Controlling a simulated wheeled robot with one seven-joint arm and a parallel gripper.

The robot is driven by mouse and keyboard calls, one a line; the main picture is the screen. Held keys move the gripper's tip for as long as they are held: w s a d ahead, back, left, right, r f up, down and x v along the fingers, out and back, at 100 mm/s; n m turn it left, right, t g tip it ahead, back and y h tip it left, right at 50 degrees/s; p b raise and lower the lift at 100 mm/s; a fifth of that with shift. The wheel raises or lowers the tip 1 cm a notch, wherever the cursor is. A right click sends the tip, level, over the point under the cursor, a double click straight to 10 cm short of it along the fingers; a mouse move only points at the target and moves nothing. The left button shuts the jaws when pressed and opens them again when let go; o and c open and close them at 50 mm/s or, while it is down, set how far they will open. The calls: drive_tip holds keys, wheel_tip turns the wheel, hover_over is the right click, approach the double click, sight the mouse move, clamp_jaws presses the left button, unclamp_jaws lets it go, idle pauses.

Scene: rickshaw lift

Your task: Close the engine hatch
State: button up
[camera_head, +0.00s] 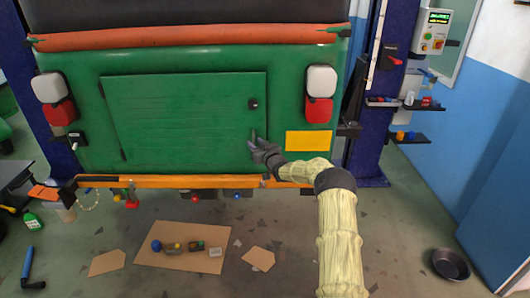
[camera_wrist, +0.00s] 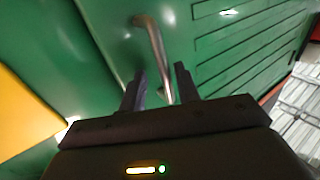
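The engine hatch (camera_head: 180,115) is a wide green panel in the rickshaw's rear. In the head view it looks nearly flush with the body; I cannot tell whether a small gap remains. It has dark hinges at its left edge and a small black latch (camera_head: 253,103) near its right edge. My gripper (camera_head: 254,138) is at the hatch's lower right. In the wrist view the fingers (camera_wrist: 160,82) are apart, with a bent metal handle (camera_wrist: 152,45) running between them. Contact with the handle is not clear. The slotted green panel (camera_wrist: 245,45) lies behind it.
An orange bumper bar (camera_head: 165,182) runs below the hatch. Blue lift posts (camera_head: 375,110) stand at both sides, the right one with small shelves. Cardboard (camera_head: 182,246) with small parts lies on the floor, and a dark bowl (camera_head: 450,264) is at right.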

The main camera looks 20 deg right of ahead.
drive_tip(key=s+d+b, duration=0.3)
drive_tip(key=s, duration=1.4)
drive_tip(key=shift+d+r+b, duration=0.15)
drive_tip(key=shift+d+b, duration=0.05)
drive_tip(key=shift+b, duration=0.1)
drive_tip(key=s+a+g+h+p, duration=0.2)
drive_tip(key=s+a+g, duration=0.45)
drive_tip(key=a, duration=0.35)
drive_tip(key=s+a+r+m+g+p, duration=0.1)
drive_tip(key=s+a+g, duration=0.2)
drive_tip(key=s, duration=1.1)
drive_tip(key=s+a+r+m+g+h, duration=0.1)
drive_tip(key=s+a+g, duration=0.2)
drive_tip(key=s, duration=1.2)
drive_tip(key=shift+a+g+p, duration=0.2)
drive_tip(key=shift+g+p, duration=0.2)
drive_tip(key=shift+g, duration=0.85)
drive_tip(key=shift+o, duration=0.5)
drive_tip(key=shift+s, duration=0.1)
